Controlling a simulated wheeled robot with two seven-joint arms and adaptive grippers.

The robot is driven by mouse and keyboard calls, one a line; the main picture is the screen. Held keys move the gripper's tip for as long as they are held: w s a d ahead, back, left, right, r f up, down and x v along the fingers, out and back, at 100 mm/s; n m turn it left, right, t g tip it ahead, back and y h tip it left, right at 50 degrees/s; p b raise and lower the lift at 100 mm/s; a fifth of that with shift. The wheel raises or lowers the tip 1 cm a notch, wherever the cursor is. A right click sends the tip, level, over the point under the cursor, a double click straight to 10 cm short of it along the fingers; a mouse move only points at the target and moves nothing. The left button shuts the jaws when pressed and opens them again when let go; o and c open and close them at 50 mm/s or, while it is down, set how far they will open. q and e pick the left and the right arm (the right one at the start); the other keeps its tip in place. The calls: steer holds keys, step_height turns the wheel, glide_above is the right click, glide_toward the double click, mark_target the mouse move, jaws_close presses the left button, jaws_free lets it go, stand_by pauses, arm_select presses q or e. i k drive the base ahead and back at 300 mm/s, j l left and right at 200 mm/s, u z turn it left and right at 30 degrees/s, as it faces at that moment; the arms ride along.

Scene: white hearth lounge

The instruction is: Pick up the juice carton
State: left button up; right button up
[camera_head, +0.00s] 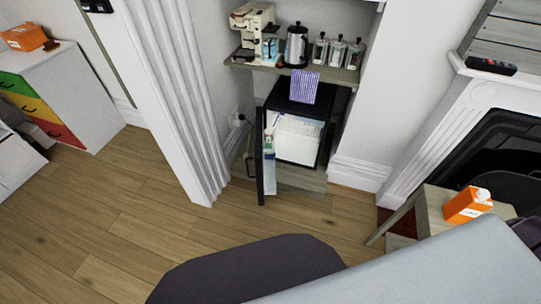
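An orange juice carton (468,205) with a white cap and a white label stands at the right of the head view. It is on a small wooden side table (437,208). The carton looks tilted because the whole view is tilted. Neither of my grippers shows in this view. No gripper is seen touching the carton.
A small black fridge (314,105) stands open below a shelf (343,74) with a kettle (296,46) and jars. A white fireplace (428,135) is at the right. Large dark and pale grey shapes cover the bottom. Wooden floor (130,220) is clear at left.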

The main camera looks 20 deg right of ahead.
mark_target(465, 206)
steer(key=z, duration=2.5)
